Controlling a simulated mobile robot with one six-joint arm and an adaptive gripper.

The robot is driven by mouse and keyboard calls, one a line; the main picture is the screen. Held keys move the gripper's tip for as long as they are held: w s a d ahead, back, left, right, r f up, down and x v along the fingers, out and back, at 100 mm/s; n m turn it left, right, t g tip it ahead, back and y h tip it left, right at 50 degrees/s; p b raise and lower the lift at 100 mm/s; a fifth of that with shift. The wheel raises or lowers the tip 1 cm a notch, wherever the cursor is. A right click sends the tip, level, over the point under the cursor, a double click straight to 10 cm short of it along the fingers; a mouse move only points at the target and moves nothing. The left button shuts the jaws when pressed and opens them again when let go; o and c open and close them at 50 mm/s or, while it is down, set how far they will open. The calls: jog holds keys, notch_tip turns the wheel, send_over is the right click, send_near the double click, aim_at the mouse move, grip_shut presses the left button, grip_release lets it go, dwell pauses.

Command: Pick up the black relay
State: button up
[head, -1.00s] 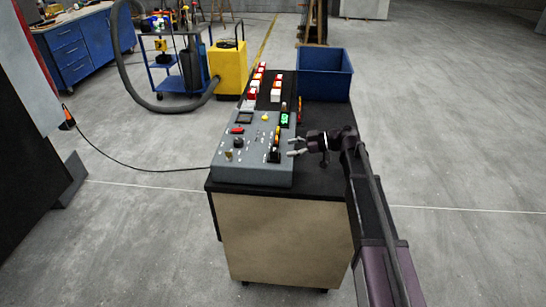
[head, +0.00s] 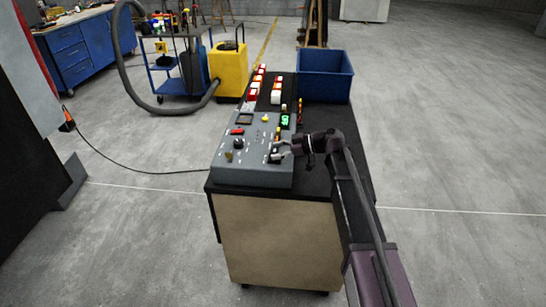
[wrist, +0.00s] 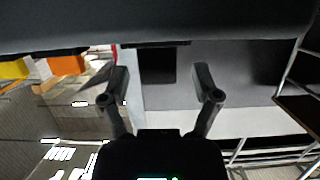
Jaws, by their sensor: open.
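The black relay (wrist: 157,66) shows in the wrist view as a dark block between the two fingers, with a gap on each side. In the head view it is at the right front of the grey control panel (head: 238,172), mostly hidden by my gripper (head: 276,151). My gripper is open, its fingers on either side of the relay. The fingers also show in the wrist view (wrist: 161,82). I cannot tell whether a finger touches the relay.
The panel stands on a black-topped cart (head: 325,180). A blue bin (head: 325,85) and red and white blocks (head: 276,92) are at its back. Switches and a green display (head: 285,120) are near my gripper. Bare floor lies to the right.

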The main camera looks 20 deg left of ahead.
jog(key=shift+s+a+f, duration=0.1)
jog(key=shift+a, duration=0.25)
dwell(0.3)
grip_shut()
